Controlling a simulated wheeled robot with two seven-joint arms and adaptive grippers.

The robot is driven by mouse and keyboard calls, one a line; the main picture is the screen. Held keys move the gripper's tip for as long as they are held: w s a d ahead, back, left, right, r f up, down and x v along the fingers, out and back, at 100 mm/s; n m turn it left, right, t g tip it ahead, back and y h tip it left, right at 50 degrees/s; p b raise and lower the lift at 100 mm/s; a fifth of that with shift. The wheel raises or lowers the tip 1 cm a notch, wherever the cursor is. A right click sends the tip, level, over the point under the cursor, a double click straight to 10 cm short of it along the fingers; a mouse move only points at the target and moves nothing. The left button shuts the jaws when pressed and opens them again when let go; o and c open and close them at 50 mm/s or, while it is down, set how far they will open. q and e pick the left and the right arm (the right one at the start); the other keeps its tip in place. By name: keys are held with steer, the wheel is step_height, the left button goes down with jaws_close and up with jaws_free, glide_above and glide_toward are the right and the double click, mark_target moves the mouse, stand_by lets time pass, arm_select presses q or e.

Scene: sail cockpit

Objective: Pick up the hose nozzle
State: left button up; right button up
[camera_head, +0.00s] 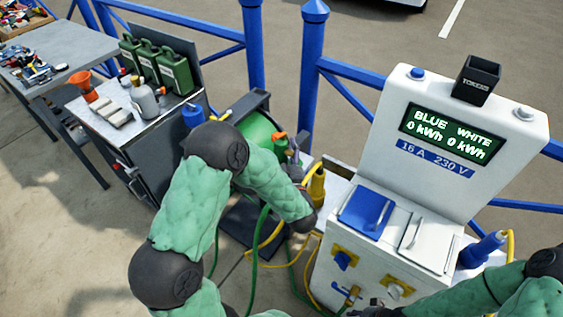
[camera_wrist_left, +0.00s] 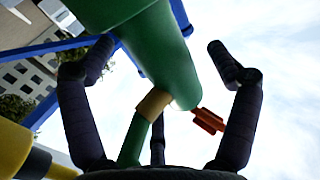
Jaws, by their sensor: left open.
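The hose nozzle (camera_head: 279,147), green with an orange end, stands up beside the green hose reel in the head view. In the left wrist view, a large green body with an orange piece (camera_wrist_left: 209,121) and a tan collar lies between and beyond my fingers; I take this to be the nozzle seen close up. My left gripper (camera_head: 294,165) is close to the nozzle, partly hidden by its own wrist. Its fingers (camera_wrist_left: 160,95) are spread apart, with no clear contact. My right gripper (camera_head: 376,309) is at the bottom edge, mostly cut off.
The green hose reel (camera_head: 258,132) is behind my left arm. A yellow connector (camera_head: 316,187) is just right of my left wrist. The white power pedestal (camera_head: 455,110) stands to the right. A cart with green cans (camera_head: 173,72) is left. Blue railings (camera_head: 310,80) run behind.

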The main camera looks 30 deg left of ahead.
arm_select(q)
steer(key=shift+w+a, duration=0.35)
steer(key=shift+w, duration=0.1)
steer(key=shift+r, duration=0.1)
steer(key=c, duration=1.7)
